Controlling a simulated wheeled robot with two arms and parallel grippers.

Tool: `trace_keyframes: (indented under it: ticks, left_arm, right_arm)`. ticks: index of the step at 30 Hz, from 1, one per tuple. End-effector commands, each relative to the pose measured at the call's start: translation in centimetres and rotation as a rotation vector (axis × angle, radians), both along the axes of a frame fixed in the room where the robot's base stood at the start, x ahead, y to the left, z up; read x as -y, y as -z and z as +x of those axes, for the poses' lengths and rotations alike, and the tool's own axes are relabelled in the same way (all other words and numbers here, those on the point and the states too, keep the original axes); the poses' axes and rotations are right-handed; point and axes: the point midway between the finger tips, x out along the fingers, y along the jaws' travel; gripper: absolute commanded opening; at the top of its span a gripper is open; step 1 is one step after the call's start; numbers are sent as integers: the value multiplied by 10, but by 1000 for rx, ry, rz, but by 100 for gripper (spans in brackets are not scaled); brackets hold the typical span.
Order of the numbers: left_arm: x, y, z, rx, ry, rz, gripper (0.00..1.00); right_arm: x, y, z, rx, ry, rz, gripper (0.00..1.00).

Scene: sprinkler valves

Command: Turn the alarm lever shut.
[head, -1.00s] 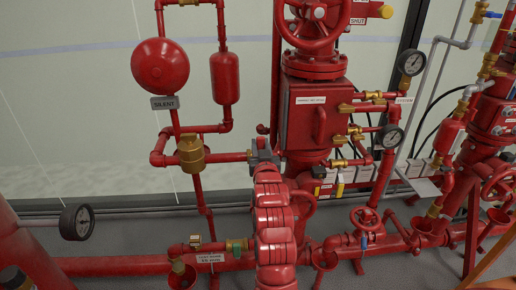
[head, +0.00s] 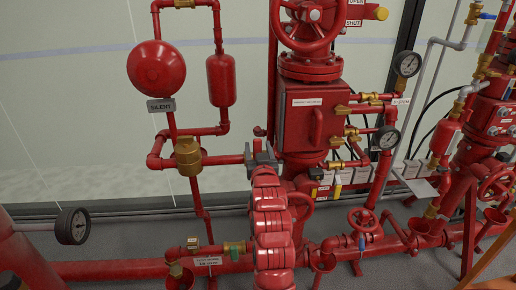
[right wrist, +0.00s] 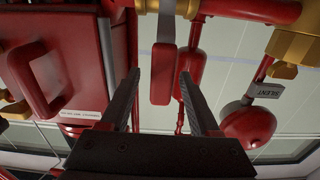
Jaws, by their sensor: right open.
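A red lever (right wrist: 163,73) with a grey upper part shows in the right wrist view and looks like the alarm lever. A small red end (head: 259,131) above my right gripper in the head view may be the same lever. My right gripper (head: 262,154) is at the pipe between the brass fitting and the red valve box. In the right wrist view my right gripper (right wrist: 160,75) is open, with the lever between its fingertips in the picture. I cannot tell if they touch it. My left gripper is out of view.
The red alarm bell (head: 157,67) with its SILENT sign (head: 160,105) is left of the gripper. The brass fitting (head: 188,156) is on the pipe. The red valve box (head: 309,112) stands close on the right. A black gauge (head: 72,226) is at lower left.

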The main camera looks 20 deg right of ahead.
Motion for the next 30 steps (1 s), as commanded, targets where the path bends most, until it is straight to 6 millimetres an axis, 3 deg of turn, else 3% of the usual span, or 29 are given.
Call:
trace_keyframes:
  ticks: [5,13,15,24,30]
  left_arm:
    - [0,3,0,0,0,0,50]
    - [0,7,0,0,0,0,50]
    - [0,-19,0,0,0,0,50]
    - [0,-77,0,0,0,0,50]
    - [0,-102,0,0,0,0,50]
  right_arm:
    - [-8,2,-24,1,-1,-1,62]
    - [-25,1,-82,2,-3,0,62]
    - [-27,-6,-89,-8,-3,2,62]
    - [-37,-8,-124,-8,-2,2,62]
    - [-44,-3,-147,-8,-3,3,62]
